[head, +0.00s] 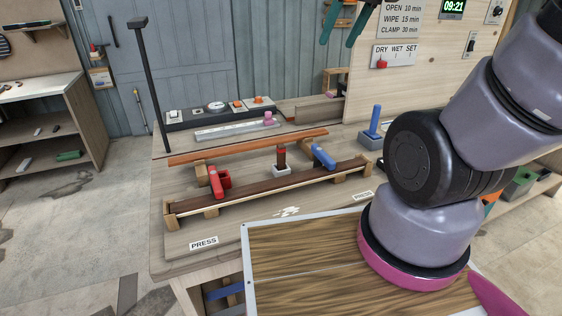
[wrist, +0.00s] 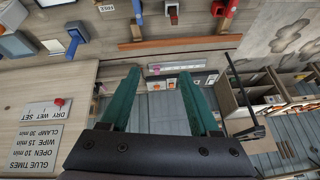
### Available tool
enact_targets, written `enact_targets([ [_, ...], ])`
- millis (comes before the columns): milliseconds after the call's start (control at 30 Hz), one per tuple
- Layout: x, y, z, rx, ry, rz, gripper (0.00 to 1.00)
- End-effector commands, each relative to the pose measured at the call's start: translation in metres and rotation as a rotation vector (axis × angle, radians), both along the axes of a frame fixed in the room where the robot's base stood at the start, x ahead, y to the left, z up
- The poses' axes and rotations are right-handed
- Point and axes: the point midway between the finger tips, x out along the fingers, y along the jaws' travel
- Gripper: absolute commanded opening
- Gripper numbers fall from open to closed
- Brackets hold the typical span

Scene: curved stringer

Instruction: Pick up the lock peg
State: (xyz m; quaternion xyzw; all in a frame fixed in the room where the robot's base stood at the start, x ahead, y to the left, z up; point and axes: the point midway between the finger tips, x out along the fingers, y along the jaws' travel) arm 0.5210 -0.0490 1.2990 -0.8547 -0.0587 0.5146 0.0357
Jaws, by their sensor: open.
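No piece is labelled as the lock peg, and I cannot tell for sure which it is. A small pink knobbed piece (head: 268,117) sits at the right end of a pale grey rail (head: 225,131) at the back of the bench. A dark red upright peg (head: 281,156) stands in a white block beside the curved stringer (head: 265,189). My gripper (head: 337,42) is high above the back of the bench, its teal fingers apart and empty. In the wrist view, the gap between the fingers (wrist: 160,72) faces the rail and small orange and white pieces beyond.
A red clamp (head: 217,180) and a blue clamp (head: 323,156) are on the stringer. A blue upright handle (head: 375,122) stands at right. A thin black post (head: 150,85) rises at the bench's left edge. A signboard (head: 440,75) stands right of my gripper.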

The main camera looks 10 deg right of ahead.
Motion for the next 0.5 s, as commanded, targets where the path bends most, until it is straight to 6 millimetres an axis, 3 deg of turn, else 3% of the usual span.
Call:
enact_targets([
  [200,0.059,0.020,-0.057,-0.230,0.098,0.437,0.62],
  [367,0.093,0.040,-0.110,-0.359,0.156,0.783,0.62],
  [500,0.115,0.059,-0.164,-0.442,0.199,1.097,0.62],
])
